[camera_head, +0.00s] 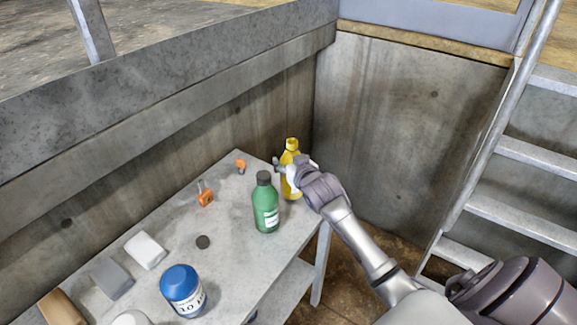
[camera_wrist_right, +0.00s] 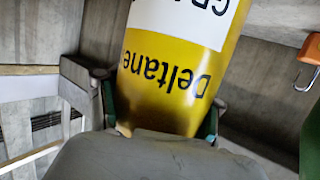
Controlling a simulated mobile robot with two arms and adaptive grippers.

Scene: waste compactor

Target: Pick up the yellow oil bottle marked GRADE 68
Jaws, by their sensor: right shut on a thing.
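The yellow oil bottle (camera_head: 291,152) stands upright at the far right corner of the table, partly hidden behind my right gripper. My left gripper is not in view.
A green bottle (camera_head: 265,205) stands close in front of the yellow one. Concrete walls stand behind; metal stairs (camera_head: 535,155) are at right.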

